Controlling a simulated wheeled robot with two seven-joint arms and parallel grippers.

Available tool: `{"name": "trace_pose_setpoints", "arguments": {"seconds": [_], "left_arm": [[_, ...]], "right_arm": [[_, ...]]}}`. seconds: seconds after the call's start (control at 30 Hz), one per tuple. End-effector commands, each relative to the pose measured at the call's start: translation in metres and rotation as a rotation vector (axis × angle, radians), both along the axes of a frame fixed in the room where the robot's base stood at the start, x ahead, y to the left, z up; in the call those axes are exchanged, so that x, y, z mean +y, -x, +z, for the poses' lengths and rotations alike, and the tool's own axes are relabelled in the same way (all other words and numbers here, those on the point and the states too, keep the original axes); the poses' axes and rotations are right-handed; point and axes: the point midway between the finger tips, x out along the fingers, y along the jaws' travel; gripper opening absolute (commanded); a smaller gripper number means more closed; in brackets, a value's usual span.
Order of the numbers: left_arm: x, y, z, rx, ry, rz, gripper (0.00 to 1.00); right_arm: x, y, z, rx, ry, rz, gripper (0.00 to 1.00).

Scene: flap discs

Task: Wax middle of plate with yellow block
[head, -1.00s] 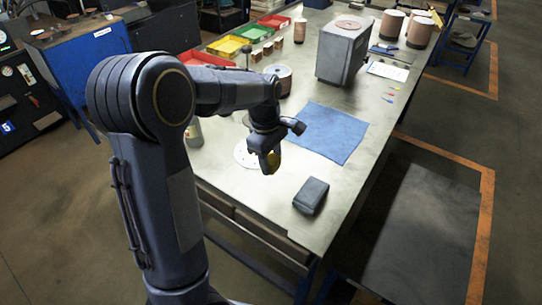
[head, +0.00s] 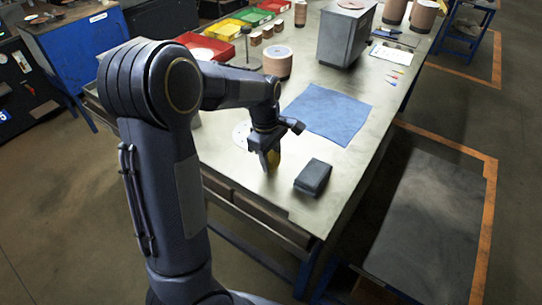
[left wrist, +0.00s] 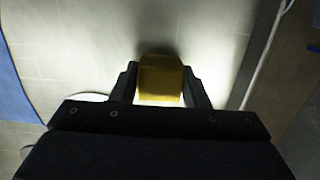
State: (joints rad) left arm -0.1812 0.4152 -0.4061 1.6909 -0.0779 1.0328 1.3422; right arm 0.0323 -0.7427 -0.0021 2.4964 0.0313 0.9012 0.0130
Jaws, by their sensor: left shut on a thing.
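My left gripper (head: 270,166) is shut on a yellow block (head: 275,157). In the left wrist view the block (left wrist: 160,80) sits between the two fingers. The white round plate (head: 239,136) lies flat on the bench, partly hidden behind my left arm. The gripper and block are to the right and front of the plate, over bare bench. A piece of the plate's rim shows in the left wrist view (left wrist: 91,97), left of the fingers. I cannot tell whether the block touches the bench. My right gripper is not in view.
A dark grey block (head: 313,177) lies right of the gripper. A blue cloth (head: 329,114) lies behind it. A grey metal box (head: 346,35), a stack of discs (head: 277,62) and red, yellow and green trays stand farther back. The bench's front edge is close.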

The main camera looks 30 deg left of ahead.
Motion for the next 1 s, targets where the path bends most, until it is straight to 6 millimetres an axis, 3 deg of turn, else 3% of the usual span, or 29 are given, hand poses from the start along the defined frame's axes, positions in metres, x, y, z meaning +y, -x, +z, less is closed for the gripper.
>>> {"name": "trace_pose_setpoints", "arguments": {"seconds": [0.97,1.0], "left_arm": [[0.000,0.000,-0.013,0.000,0.000,0.000,0.23],[0.000,0.000,-0.012,0.000,0.000,0.000,0.45]], "right_arm": [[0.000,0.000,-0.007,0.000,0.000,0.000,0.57],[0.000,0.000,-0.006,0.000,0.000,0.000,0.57]]}}
